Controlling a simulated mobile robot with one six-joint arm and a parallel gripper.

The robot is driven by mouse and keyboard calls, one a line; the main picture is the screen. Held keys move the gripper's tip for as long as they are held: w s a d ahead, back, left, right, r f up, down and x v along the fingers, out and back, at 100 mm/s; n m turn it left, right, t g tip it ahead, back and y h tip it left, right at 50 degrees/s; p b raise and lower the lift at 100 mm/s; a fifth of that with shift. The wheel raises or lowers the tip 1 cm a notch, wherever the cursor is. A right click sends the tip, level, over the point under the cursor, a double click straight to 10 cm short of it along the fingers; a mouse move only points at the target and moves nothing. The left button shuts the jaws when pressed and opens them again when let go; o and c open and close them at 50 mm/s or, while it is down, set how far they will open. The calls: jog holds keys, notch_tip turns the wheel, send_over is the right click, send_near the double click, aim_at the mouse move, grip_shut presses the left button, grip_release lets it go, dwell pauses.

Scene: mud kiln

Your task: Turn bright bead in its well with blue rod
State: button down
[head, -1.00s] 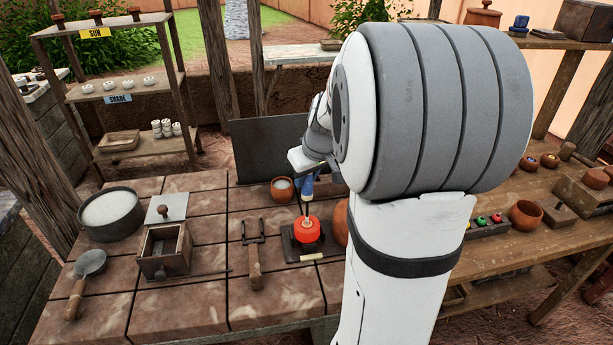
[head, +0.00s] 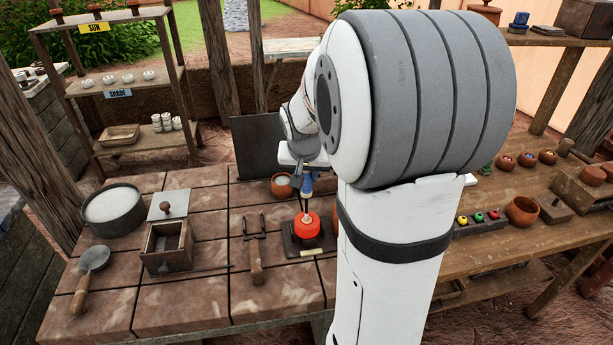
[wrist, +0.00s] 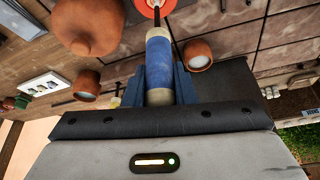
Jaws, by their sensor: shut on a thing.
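My gripper (wrist: 160,88) is shut on the blue rod (wrist: 160,62), gripping it by its thick blue handle with pale ends. In the head view the blue rod (head: 307,184) points down, and its thin dark tip reaches the top of a round, bright orange-red piece (head: 306,226). That piece sits on a dark square base (head: 291,246) on the tiled table. A small pale-orange spot shows at the tip, but I cannot tell bead from well there. In the wrist view only part of the orange-red piece (wrist: 150,8) shows, at the top edge.
A clay cup with white contents (head: 282,185) stands just behind the orange-red piece. A dark upright panel (head: 256,148) is behind it. A round clay pot (wrist: 88,28) is close by in the wrist view.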

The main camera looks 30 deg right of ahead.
jog(key=shift+d, duration=0.1)
dwell(0.6)
jog(key=shift+m+b, duration=0.3)
jog(key=shift+b, duration=0.05)
jog(key=shift+f+m+b, duration=0.15)
jog(key=shift+m+b, duration=0.35)
jog(key=shift+b, duration=0.1)
jog(key=m+g+h+b, duration=0.1)
jog(key=m+b, duration=0.2)
jog(key=m+g+b, duration=0.1)
jog(key=m, duration=0.2)
jog(key=shift+h, duration=0.4)
jog(key=shift+m+g, duration=0.3)
jog(key=shift+m, duration=0.2)
jog(key=shift+b, duration=0.45)
